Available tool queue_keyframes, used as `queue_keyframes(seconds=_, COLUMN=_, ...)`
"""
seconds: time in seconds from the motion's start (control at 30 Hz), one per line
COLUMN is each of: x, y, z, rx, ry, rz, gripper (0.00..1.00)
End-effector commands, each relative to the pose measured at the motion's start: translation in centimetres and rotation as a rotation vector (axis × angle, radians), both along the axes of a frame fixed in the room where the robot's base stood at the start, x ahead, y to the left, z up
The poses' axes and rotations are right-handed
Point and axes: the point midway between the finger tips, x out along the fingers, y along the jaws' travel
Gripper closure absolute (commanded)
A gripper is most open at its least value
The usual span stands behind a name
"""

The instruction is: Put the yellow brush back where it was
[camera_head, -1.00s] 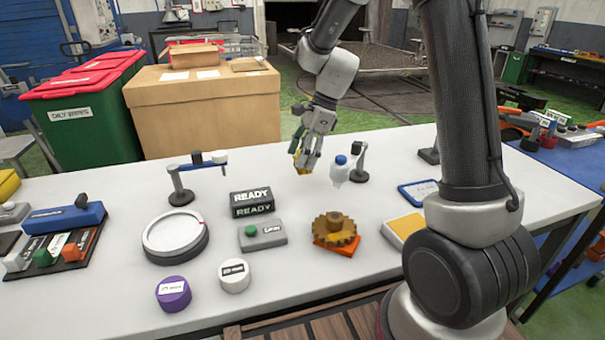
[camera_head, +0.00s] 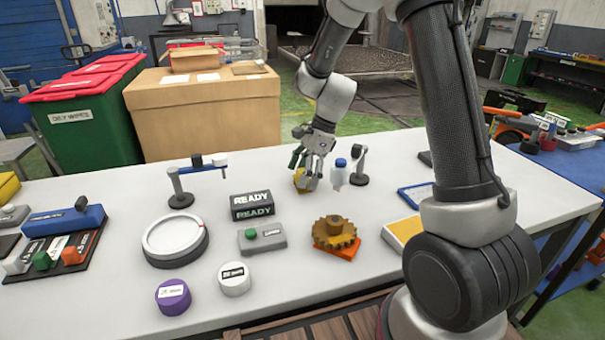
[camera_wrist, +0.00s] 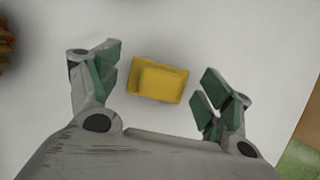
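The yellow brush (camera_wrist: 159,80) is a small yellow block with a raised top. In the wrist view it lies over the white table, between the two spread green-padded fingers of my gripper (camera_wrist: 160,84), with a gap on each side. In the head view my gripper (camera_head: 303,172) points down at the table's far side. The brush (camera_head: 299,182) shows there partly hidden behind the fingers, at or close to the tabletop. My gripper is open.
A white bottle with a blue cap (camera_head: 339,174) stands just right of my gripper, beside a small dark post (camera_head: 358,165). A brown gear (camera_head: 334,232) on an orange base, the READY box (camera_head: 252,204) and a round turntable (camera_head: 175,238) are nearer. White table (camera_head: 235,180) is clear left of the gripper.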

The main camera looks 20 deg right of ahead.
Motion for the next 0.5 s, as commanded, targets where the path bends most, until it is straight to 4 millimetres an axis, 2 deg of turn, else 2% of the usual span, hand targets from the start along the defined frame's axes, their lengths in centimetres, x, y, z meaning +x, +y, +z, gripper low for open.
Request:
queue_keyframes(seconds=0.27, x=0.0, y=0.0, z=0.3, rx=0.0, ry=0.0, rz=0.0, gripper=0.2)
queue_keyframes(seconds=0.37, x=0.1, y=-0.4, z=1.2, rx=0.001, ry=-0.003, rz=-0.001, gripper=0.2)
queue_keyframes(seconds=0.5, x=0.1, y=-1.5, z=3.9, rx=0.001, ry=-0.005, rz=-0.001, gripper=0.2)
